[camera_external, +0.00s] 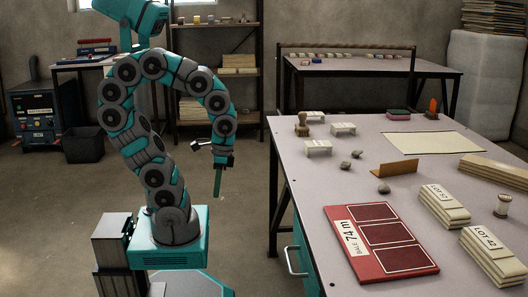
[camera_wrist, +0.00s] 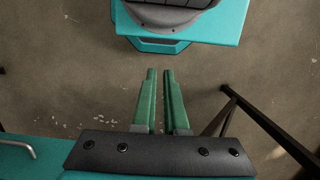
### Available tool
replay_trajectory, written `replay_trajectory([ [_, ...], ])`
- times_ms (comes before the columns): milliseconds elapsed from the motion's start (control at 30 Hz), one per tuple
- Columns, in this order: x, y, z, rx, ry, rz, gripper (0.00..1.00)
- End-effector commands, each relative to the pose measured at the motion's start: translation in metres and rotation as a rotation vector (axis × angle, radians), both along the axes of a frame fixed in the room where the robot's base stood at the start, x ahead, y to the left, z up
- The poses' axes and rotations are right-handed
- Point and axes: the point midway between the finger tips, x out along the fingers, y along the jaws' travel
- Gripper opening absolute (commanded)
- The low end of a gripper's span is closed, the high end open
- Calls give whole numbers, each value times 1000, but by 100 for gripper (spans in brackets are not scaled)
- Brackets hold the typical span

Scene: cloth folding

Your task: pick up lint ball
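Three small grey-brown lumps that look like lint balls lie on the table (camera_external: 300,190) in the external view. One lint ball (camera_external: 358,154) is farthest back, one (camera_external: 344,165) is just in front of it, and one (camera_external: 384,188) is nearer, in front of a small orange-brown card. My gripper (camera_external: 218,195) hangs pointing down over the floor, left of the table and apart from all of them. In the wrist view its two green fingers (camera_wrist: 160,72) stand a little apart with bare floor showing between them. No lint ball shows in the wrist view.
A red board (camera_external: 338,271) with three dark panels lies near the table's front. Bundles marked LOT (camera_external: 444,204) lie to its right. The folded card (camera_external: 395,168), small white stands (camera_external: 318,148) and a pale sheet (camera_external: 430,143) are farther back. The table's left edge is mostly clear.

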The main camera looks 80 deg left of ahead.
Motion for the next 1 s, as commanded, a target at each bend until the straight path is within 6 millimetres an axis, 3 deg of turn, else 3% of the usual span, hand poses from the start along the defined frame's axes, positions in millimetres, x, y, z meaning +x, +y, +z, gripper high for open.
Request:
replay_trajectory([
  [67,0,0,0,0,0,0,20],
  [500,0,0,0,0,0,0,70],
  [833,8,1,2,3,-10,4,70],
  [1000,51,5,22,20,-73,26,70],
])
